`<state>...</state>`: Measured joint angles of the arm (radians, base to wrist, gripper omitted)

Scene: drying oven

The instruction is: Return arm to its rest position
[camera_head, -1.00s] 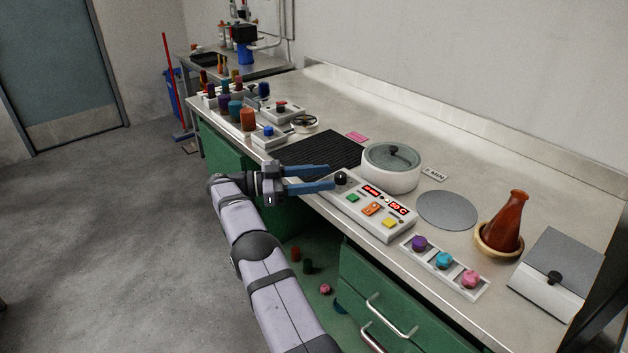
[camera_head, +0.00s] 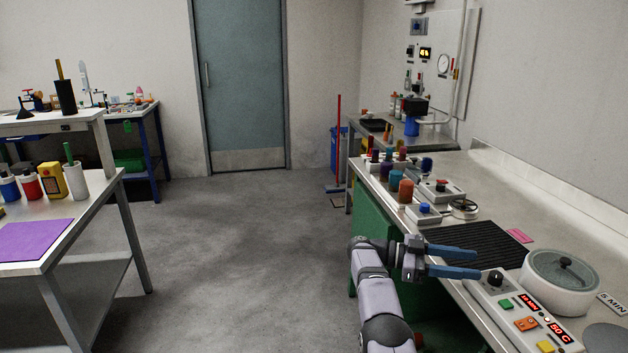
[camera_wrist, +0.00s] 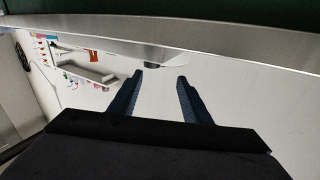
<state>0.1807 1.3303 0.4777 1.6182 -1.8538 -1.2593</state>
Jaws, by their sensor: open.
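My gripper (camera_head: 455,261) is open and empty, its two blue fingers apart and pointing right over the front edge of the bench in the head view. The fingers also show in the wrist view (camera_wrist: 158,80), with nothing between them. The control panel (camera_head: 530,318) with a black knob, coloured buttons and red displays sits just right of the fingertips. The round white oven (camera_head: 560,292) with a glass lid stands behind the panel, its lid on. Whether the fingers touch anything is hard to tell; they look clear of the panel.
A black ribbed mat (camera_head: 487,247) lies on the bench behind my gripper. Several coloured bottles and a small box with a blue button (camera_head: 424,212) stand farther back. A second table (camera_head: 90,205) with a purple mat stands at left. The floor between is clear.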

